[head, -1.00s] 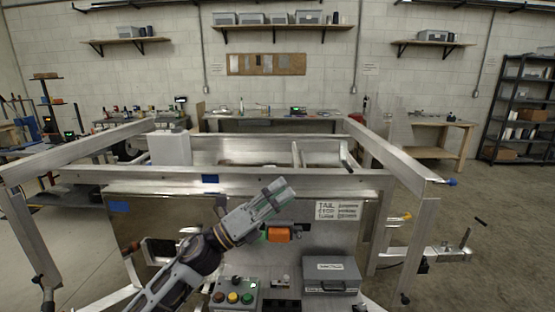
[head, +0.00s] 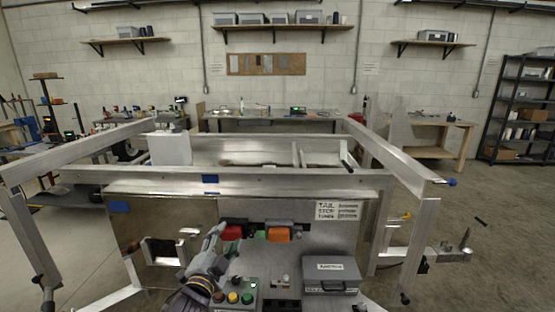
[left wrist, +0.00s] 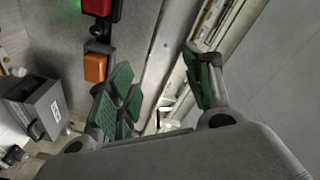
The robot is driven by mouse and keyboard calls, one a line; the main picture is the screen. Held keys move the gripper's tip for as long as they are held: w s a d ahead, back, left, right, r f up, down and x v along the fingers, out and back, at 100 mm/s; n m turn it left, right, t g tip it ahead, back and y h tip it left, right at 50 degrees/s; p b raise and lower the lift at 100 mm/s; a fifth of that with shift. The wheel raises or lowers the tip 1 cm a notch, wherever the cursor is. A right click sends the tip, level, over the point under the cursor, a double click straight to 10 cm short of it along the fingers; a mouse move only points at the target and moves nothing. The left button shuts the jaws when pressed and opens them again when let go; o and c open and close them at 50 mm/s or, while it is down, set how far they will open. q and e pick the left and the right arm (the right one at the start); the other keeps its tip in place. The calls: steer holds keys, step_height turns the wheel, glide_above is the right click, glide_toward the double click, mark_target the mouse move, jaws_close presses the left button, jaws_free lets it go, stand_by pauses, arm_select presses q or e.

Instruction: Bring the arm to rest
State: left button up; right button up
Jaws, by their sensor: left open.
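My left gripper (head: 217,232) is low in front of the trailer's rear metal panel (head: 150,208), beside the red lamp (head: 232,232). In the left wrist view my left gripper (left wrist: 160,88) has its two green-padded fingers spread apart, with nothing between them. The panel and a pale slot show behind the gap. The red lamp (left wrist: 98,8) and the orange lamp (left wrist: 95,67) are to the left of the fingers there. The orange lamp also shows in the head view (head: 278,234). My right gripper is not in view.
Open floor lies at the right.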

arm_select(q)
steer(key=s+a+f+n+g+y, duration=0.25)
steer(key=s+f+n+g, duration=0.2)
steer(key=f, duration=0.35)
steer(key=s+a+f+n+g+y, duration=0.1)
steer(key=s+a+f+n+g, duration=0.25)
steer(key=s+f, duration=0.4)
steer(key=s+a+f+n+g, duration=0.1)
steer(key=s+f+g, duration=0.2)
steer(key=s+f, duration=0.35)
steer(key=s+a+f+n+g, duration=0.15)
steer(key=s+f+g, duration=0.25)
steer(key=s, duration=0.5)
step_height(320, 180, down, 32)
steer(key=s+a, duration=0.2)
steer(key=s+a+f+g, duration=0.1)
steer(key=s+a+f, duration=0.2)
steer(key=s+f, duration=0.6)
steer(key=s+a+f, duration=0.4)
steer(key=s+f, duration=0.6)
steer(key=s, duration=0.1)
steer(key=shift+s+a+g+p, duration=0.2)
steer(key=shift+g+p, duration=0.1)
steer(key=shift+g, duration=0.1)
steer(key=shift+c, duration=0.2)
